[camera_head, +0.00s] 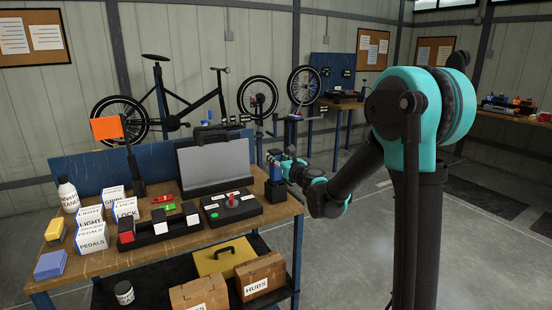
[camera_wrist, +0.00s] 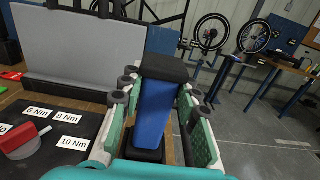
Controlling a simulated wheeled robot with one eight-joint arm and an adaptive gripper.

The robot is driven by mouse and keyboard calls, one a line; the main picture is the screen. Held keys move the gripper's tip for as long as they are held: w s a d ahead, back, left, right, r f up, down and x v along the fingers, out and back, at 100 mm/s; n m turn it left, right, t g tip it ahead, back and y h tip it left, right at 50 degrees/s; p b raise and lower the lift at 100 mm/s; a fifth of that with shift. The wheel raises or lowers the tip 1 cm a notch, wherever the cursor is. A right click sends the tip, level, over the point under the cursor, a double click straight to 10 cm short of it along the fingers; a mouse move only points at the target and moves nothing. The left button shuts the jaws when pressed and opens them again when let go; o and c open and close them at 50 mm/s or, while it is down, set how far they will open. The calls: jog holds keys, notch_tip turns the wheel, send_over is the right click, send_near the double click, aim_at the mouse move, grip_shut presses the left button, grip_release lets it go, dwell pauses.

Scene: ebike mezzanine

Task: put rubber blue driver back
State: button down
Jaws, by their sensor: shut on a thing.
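The blue driver (camera_wrist: 152,115) stands roughly upright between the two green-padded fingers of my gripper (camera_wrist: 163,100), which is shut on it. It has a blue body with a black top and a black lower part. In the head view the driver (camera_head: 274,170) is at the right end of the workbench, with a black block-like base (camera_head: 275,191) directly under it. My gripper (camera_head: 290,167) reaches it from the right. I cannot tell whether the driver's lower end is seated in that base or just above it.
The wooden workbench (camera_head: 95,262) carries a torque panel (camera_head: 216,214) with a red knob, a grey screen (camera_head: 215,163), white boxes (camera_head: 92,238) and a white bottle (camera_head: 68,194). Cardboard boxes (camera_head: 262,276) sit on the lower shelf. The floor (camera_head: 340,250) right of the bench is clear.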

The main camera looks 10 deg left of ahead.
jog(key=c, duration=1.1)
grip_release()
jog(key=shift+f, duration=0.1)
jog(key=v, duration=1.2)
jog(key=s+d+f+n+g+h, duration=0.1)
jog(key=s+d+f+n+g, duration=0.2)
jog(key=s+f+n, duration=0.5)
jog(key=s+d+f+n+g+h, duration=0.1)
jog(key=s+d+f+n+g, duration=0.25)
jog(key=s+n, duration=0.45)
jog(key=s+d+f+n+g+h, duration=0.1)
jog(key=s+d+f+n+h, duration=0.1)
jog(key=s+d+f+n, duration=0.2)
jog(key=s+d+f+n+g+h, duration=0.2)
jog(key=s+d+f+n+h, duration=0.1)
jog(key=d, duration=0.3)
jog(key=s+d+f+n+g+h, duration=0.1)
jog(key=s+d+f+n+h, duration=0.2)
jog(key=s+d+f+n, duration=0.2)
jog(key=shift+d+f+n, duration=0.15)
jog(key=shift+d+n, duration=0.25)
jog(key=shift+n, duration=0.2)
